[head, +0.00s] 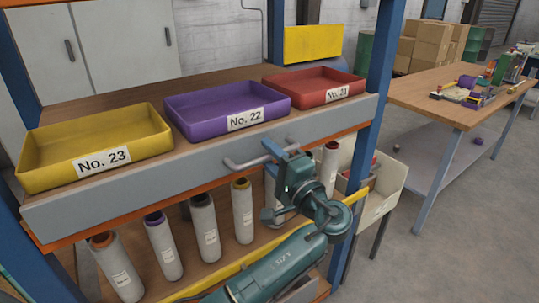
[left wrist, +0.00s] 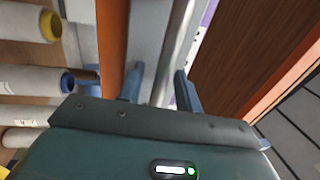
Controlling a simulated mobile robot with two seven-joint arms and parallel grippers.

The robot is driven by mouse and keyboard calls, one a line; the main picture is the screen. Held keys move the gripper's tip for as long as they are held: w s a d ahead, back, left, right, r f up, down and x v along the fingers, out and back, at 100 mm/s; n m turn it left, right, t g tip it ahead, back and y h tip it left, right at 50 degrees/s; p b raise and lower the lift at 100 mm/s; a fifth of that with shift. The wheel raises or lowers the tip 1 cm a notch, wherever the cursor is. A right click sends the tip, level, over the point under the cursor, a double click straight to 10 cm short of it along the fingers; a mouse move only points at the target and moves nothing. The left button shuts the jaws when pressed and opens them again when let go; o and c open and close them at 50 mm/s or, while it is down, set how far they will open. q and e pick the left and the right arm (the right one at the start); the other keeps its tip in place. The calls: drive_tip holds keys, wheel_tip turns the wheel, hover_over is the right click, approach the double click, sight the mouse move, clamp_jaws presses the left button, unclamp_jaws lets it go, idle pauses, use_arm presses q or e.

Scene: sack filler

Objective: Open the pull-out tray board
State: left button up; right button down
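The pull-out tray board (head: 190,173) is a wooden shelf board with a grey front panel, at mid height in the blue-framed rack. Its grey bar handle (head: 243,163) is on the front panel. My left gripper (head: 281,150) is at the right part of this handle. In the left wrist view, the two blue fingers (left wrist: 159,88) stand apart, with the silver handle bar (left wrist: 178,50) running between them, closer to the right finger. Contact with the bar cannot be told. My right gripper is not in view.
Yellow (head: 95,140), purple (head: 205,117) and red (head: 310,80) trays stand on the board. Several rolls (head: 163,245) stand on the shelf below. A beige bin (head: 375,205) is right of the rack post. A wooden table (head: 440,95) stands farther right, with clear floor before it.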

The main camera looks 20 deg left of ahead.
use_arm(q)
clamp_jaws()
idle(0.3)
